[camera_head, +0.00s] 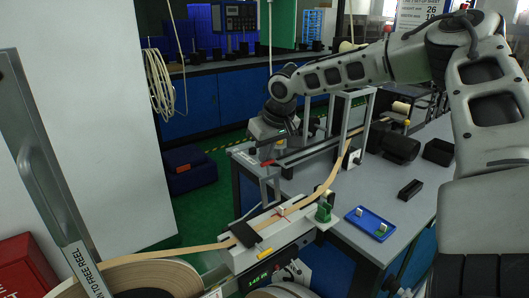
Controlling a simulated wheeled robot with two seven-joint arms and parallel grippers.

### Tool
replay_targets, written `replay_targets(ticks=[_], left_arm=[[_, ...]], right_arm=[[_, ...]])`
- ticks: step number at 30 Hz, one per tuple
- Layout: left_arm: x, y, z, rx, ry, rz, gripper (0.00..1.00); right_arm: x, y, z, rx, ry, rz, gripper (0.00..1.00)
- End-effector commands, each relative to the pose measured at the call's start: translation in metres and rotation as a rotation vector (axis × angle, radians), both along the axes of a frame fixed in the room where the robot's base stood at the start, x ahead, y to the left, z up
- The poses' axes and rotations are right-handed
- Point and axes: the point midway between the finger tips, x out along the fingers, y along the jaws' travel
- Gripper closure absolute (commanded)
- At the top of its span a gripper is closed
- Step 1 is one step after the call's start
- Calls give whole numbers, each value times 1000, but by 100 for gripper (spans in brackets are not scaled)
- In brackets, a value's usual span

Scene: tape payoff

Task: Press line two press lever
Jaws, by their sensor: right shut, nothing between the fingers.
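My right arm comes in from the right and reaches across the workbench to the left. Its gripper (268,150) points down at the bench's far left edge, shut and empty. Just below and right of it is a long dark bar (310,150), which looks like the press lever, running toward a metal frame (345,120). I cannot tell whether the fingers touch the bar, and no line number is readable there. A tan tape (330,183) runs from the frame down to a white splice block (265,236). My left gripper is not in view.
A large tape reel (135,278) and a tilted grey post (45,190) stand at front left. A blue tray (370,223) and black bins (400,147) sit on the grey bench (430,190). A white panel (90,110) blocks the left. Green floor (205,215) shows beyond it.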

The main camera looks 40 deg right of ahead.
Motion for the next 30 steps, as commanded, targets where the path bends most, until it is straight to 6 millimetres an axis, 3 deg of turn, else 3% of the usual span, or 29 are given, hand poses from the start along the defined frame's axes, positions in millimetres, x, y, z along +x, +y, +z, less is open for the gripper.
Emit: replay_targets(ticks=[17, 24, 30], left_arm=[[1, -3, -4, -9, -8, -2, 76], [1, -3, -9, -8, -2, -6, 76], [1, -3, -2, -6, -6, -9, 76]], right_arm=[[-13, -6, 0, -29, -141, -12, 100], [-18, 1, 1, -24, -225, -2, 100], [-25, 6, 4, -19, -265, 4, 100]])
